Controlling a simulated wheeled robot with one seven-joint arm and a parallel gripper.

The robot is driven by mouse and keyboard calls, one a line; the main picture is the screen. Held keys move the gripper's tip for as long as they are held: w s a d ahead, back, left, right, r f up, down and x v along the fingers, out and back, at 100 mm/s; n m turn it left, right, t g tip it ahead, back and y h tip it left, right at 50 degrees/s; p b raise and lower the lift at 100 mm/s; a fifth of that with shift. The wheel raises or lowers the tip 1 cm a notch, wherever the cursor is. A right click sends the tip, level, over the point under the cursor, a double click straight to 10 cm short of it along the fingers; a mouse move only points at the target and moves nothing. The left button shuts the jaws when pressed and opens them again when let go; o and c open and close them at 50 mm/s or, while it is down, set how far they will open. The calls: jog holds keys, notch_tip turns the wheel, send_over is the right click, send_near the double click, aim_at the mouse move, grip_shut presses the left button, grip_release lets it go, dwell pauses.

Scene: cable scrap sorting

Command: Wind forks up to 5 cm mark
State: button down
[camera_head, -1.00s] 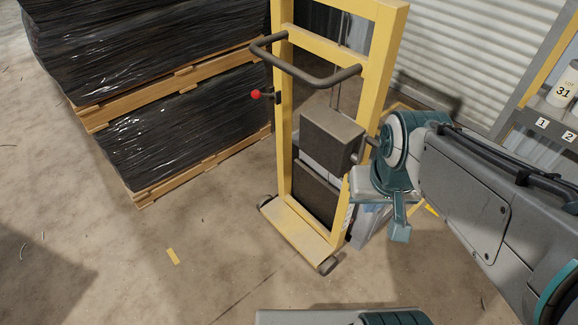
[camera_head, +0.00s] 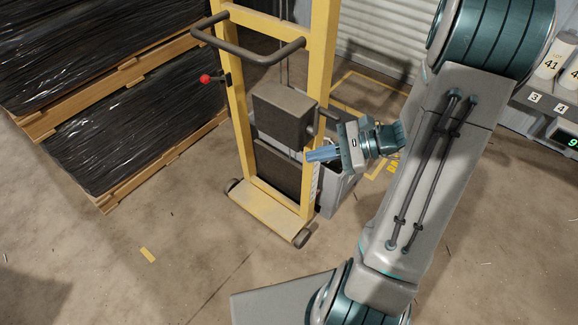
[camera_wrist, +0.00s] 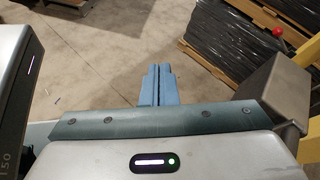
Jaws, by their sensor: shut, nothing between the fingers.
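A yellow hand stacker (camera_head: 322,60) stands upright on the concrete floor, with a dark push handle (camera_head: 247,55) across its mast. A grey-brown box (camera_head: 283,115) is mounted on the mast, and a short dark crank-like rod (camera_head: 328,113) sticks out at its right side. The box also shows at the right of the wrist view (camera_wrist: 276,97). My gripper (camera_head: 312,155) is just right of the mast, below the rod, pointing left. Its blue fingers (camera_wrist: 156,85) are together and hold nothing. The forks and the 5 cm mark cannot be made out.
A red-knobbed lever (camera_head: 206,79) sits on the mast's left side. Black-wrapped pallets (camera_head: 110,130) stand at left. A grey bin (camera_head: 335,190) stands behind the mast's foot. Shelving with numbered tags (camera_head: 535,98) is at right.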

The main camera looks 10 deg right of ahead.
jog(key=w+d+f+m+t+h, duration=0.1)
jog(key=w+d+f+m+t, duration=0.1)
jog(key=d+m+t, duration=0.4)
jog(key=w+d+f+m+t+h, duration=0.1)
jog(key=w+d+f+m+t, duration=0.15)
jog(key=d+m+t, duration=0.35)
jog(key=w+a+n+g, duration=0.1)
jog(key=w+a, duration=0.3)
jog(key=w, duration=0.2)
jog(key=shift+w+g, duration=0.4)
jog(key=shift+a+f, duration=0.1)
jog(key=shift+f+b, duration=0.1)
jog(key=shift+b, duration=0.2)
dwell(1.0)
jog(key=b, duration=0.7)
jog(key=shift+f, duration=0.35)
jog(key=shift+r+b, duration=0.1)
jog(key=shift+b, duration=0.65)
jog(key=shift+r+b, duration=0.2)
jog(key=shift+b, duration=0.35)
